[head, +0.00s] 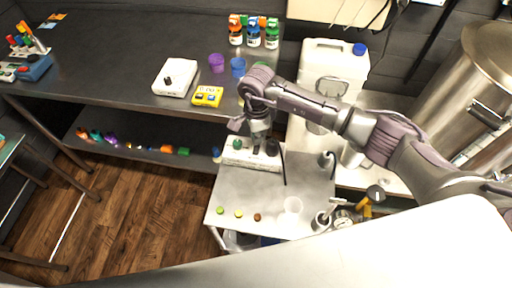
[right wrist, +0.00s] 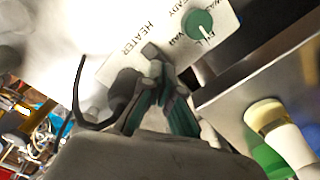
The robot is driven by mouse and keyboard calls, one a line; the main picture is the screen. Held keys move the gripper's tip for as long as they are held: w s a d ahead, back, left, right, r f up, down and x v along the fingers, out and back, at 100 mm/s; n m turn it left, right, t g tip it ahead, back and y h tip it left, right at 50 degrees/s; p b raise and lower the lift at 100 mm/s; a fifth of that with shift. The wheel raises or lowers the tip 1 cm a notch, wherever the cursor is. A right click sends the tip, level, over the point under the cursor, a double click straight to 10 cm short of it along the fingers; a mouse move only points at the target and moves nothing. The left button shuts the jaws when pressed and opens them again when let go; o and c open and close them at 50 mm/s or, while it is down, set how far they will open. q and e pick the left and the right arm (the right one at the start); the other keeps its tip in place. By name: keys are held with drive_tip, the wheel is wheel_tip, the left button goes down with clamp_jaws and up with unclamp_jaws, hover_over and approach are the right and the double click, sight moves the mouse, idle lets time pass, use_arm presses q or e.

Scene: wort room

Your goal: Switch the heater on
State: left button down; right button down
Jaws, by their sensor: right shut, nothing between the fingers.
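The heater control box (head: 240,160) is a pale panel on the small metal table. In the right wrist view its face (right wrist: 150,35) bears the word HEATER, and a green knob (right wrist: 198,24) sits beside other lettering. The knob also shows in the head view (head: 237,144). A dark rounded part (right wrist: 122,88), perhaps the heater switch, lies beside my fingers below the HEATER label. My right gripper (head: 262,135) is over the box, pointing down. Its fingers (right wrist: 153,55) are shut and empty, close to the panel; contact cannot be told. My left gripper is not in view.
A white canister (head: 330,65) with a blue cap stands behind the small table (head: 260,195). A large steel vessel (head: 470,75) is at the right. The dark bench (head: 110,50) holds a white box (head: 175,77), a yellow device (head: 207,96), cups and bottles.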

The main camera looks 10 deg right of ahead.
sight(257, 146)
drive_tip(key=shift+f+b, duration=1.15)
drive_tip(key=shift+f, duration=0.1)
idle(0.8)
drive_tip(key=shift+r, duration=0.2)
drive_tip(key=shift+r+p, duration=1.8)
drive_tip(key=shift+r, duration=1.6)
